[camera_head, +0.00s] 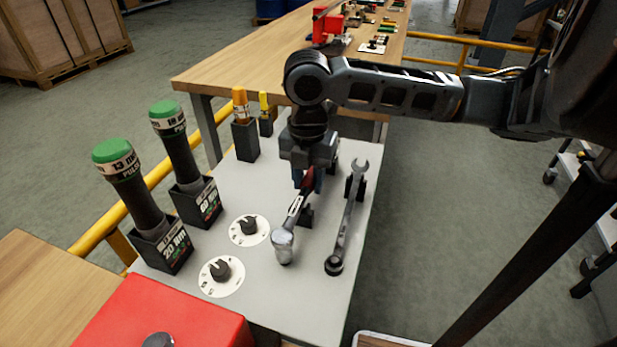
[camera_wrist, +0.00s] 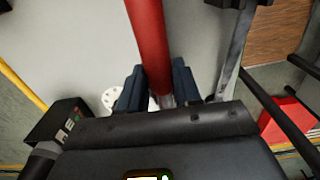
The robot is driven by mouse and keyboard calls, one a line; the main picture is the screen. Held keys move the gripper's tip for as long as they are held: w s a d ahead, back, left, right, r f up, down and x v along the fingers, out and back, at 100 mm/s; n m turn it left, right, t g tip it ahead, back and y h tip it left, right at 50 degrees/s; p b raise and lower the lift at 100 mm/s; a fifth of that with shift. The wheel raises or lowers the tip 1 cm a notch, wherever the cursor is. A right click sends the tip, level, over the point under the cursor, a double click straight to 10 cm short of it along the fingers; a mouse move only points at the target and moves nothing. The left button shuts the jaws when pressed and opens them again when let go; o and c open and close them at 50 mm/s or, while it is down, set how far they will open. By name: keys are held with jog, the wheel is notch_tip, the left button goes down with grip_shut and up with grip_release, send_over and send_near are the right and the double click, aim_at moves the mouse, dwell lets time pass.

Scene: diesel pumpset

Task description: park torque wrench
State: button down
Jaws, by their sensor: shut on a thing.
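The torque wrench (camera_head: 284,244) has a silver head and a red handle, and lies over the grey panel (camera_head: 325,301) with its head toward the front. My gripper (camera_head: 306,183) points down and is shut on its red handle. In the wrist view the red handle (camera_wrist: 150,40) runs between the two dark fingers of my gripper (camera_wrist: 160,92). A small dark holder (camera_head: 306,217) stands beside the wrench's shaft; I cannot tell whether the wrench touches it. The far end of the handle is hidden by my gripper in the head view.
A combination spanner (camera_head: 346,222) lies in a holder just right of the torque wrench. Two green-topped tools (camera_head: 117,165) stand in black boxes at left, near two dials (camera_head: 221,276). Yellow-handled screwdrivers (camera_head: 240,104) stand behind. A red box (camera_head: 160,315) is at the front.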

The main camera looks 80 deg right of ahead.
jog(key=shift+f+b, duration=0.6)
jog(key=shift+f, duration=0.2)
jog(key=c, duration=0.7)
grip_release()
notch_tip(320, 180, up, 8)
jog(key=shift+f+p, duration=0.1)
jog(key=shift+p, duration=0.2)
jog(key=shift+d, duration=0.1)
